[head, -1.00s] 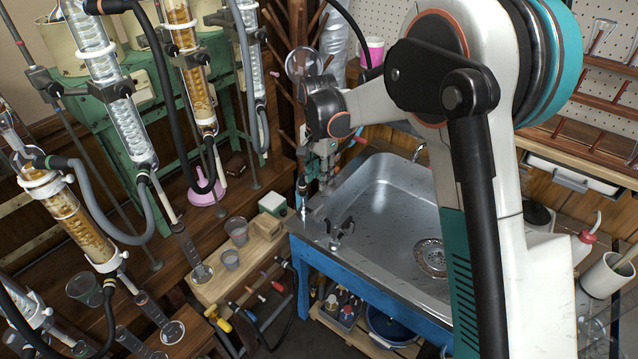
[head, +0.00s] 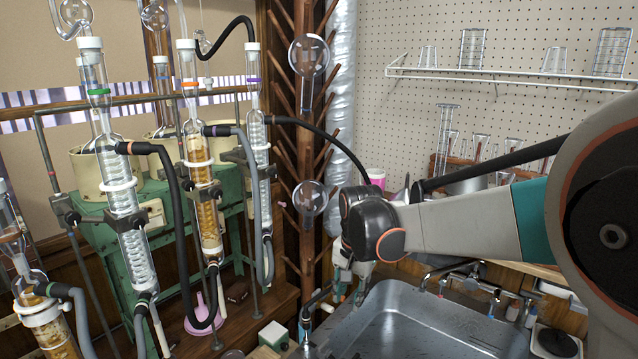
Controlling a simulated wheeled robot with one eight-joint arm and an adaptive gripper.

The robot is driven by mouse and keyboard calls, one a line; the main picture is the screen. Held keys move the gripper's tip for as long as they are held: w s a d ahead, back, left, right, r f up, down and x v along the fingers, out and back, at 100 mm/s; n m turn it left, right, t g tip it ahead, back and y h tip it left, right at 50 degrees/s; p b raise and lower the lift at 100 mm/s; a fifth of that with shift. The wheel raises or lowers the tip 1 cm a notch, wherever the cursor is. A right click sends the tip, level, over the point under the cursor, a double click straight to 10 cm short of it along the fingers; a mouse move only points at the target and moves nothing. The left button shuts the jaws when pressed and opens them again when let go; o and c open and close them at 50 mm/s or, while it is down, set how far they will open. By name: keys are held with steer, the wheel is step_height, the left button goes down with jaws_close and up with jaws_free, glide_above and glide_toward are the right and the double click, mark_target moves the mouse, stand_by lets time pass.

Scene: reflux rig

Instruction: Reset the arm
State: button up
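My arm reaches in from the right edge in the head view, its white and teal forearm roughly level. My gripper (head: 345,284) hangs below the dark wrist joint, pointing down by the far left corner of the metal sink (head: 410,325). It is small and partly hidden by the wrist, so I cannot tell whether its fingers are open or shut. I see nothing clearly held in it.
Glass condensers with hoses, such as the clear one (head: 125,215) and the amber one (head: 203,195), stand at left. A wooden drying rack with round flasks (head: 308,198) stands just behind my wrist. Taps (head: 470,280) line the sink's back. A wire shelf (head: 500,78) holds glassware.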

steer(key=s+d+r+n+t, duration=0.25)
steer(key=s+d+r, duration=0.45)
steer(key=s, duration=0.5)
steer(key=s+d+f+n+t, duration=0.1)
steer(key=s+d+n, duration=0.1)
steer(key=s, duration=0.5)
steer(key=s+d+f+n+t, duration=0.1)
steer(key=s+d+n, duration=0.1)
steer(key=s, duration=0.5)
steer(key=shift+d+t, duration=0.35)
steer(key=shift+d, duration=0.55)
